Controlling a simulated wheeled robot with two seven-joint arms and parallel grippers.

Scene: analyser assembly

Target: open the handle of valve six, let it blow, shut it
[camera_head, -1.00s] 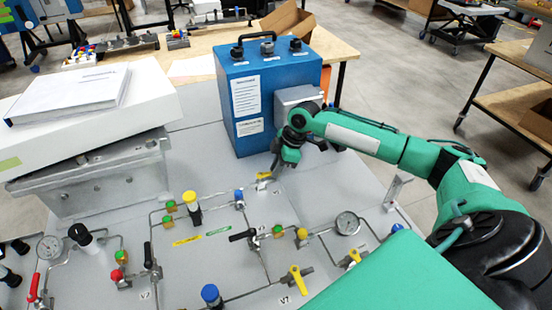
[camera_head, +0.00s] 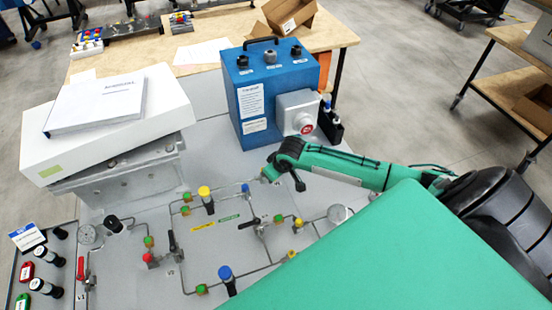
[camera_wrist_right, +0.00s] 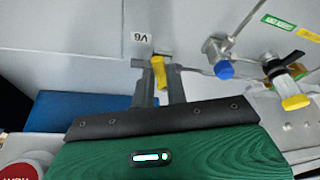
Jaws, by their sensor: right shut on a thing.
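The yellow handle of valve six (camera_wrist_right: 159,72) shows in the right wrist view beside a small V6 label (camera_wrist_right: 138,39) on the grey panel. My right gripper (camera_wrist_right: 160,82) has its two fingers around the handle and is shut on it. In the head view my right gripper (camera_head: 271,172) is down at the panel, in front of the blue box, and hides most of the handle. My left gripper is in neither view.
The blue box (camera_head: 262,112) with a grey unit and red button (camera_head: 306,129) stands just behind my right gripper. A blue-capped valve (camera_wrist_right: 224,69) sits close by. Thin pipes and other valves cover the panel. A white box (camera_head: 120,125) rests at the left.

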